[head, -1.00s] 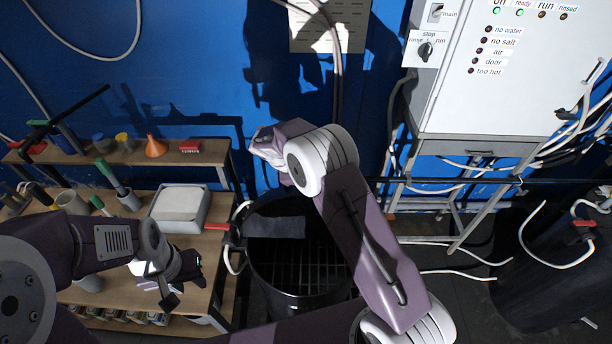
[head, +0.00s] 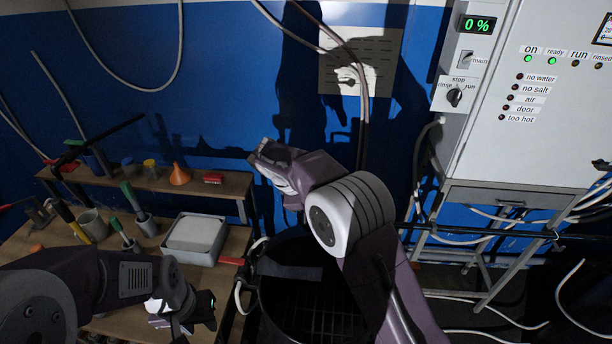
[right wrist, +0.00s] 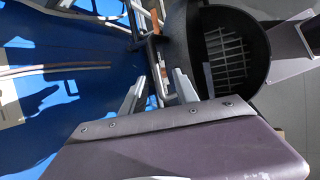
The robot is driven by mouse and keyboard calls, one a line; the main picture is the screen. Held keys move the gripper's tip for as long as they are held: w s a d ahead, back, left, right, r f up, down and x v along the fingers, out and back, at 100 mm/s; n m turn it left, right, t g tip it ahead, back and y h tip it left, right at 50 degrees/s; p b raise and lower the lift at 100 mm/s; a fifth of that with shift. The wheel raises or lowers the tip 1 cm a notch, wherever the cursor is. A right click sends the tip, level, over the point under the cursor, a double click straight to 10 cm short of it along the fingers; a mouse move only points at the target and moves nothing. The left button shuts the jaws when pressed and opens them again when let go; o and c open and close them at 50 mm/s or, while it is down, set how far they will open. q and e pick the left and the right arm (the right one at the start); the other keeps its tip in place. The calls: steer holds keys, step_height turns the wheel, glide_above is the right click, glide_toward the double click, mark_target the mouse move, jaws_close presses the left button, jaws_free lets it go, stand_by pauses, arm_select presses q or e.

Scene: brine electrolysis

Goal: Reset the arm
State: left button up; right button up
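My left gripper (head: 184,322) is low at the left in the head view, over the front of the wooden bench. Its fingers are dark and partly hidden by its own wrist, so their gap is unclear. My right arm rises from the bottom middle, and its wrist end points up and left before the blue wall. The fingers of my right gripper (right wrist: 158,92) show in the right wrist view. They stand apart with nothing held between them.
A black round bin (head: 272,304) with a grid inside stands below my right arm. The wooden bench (head: 228,262) holds a grey-white tray (head: 168,242), cups and tools. An orange funnel (head: 179,176) sits on its shelf. A white cabinet (head: 540,130) with lights and a switch stands at right.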

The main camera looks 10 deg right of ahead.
steer(key=shift+f, duration=0.1)
steer(key=s+d+f+m+g+y+b, duration=0.2)
steer(key=s+d+f+m+b, duration=0.2)
steer(key=s+d+f+b, duration=0.6)
steer(key=s+a+f+m+y+b, duration=0.3)
steer(key=s+f+m, duration=0.7)
steer(key=s, duration=0.4)
steer(key=shift+s+a+f+y, duration=0.35)
steer(key=shift+a+f+y, duration=0.15)
steer(key=shift+a+f, duration=0.2)
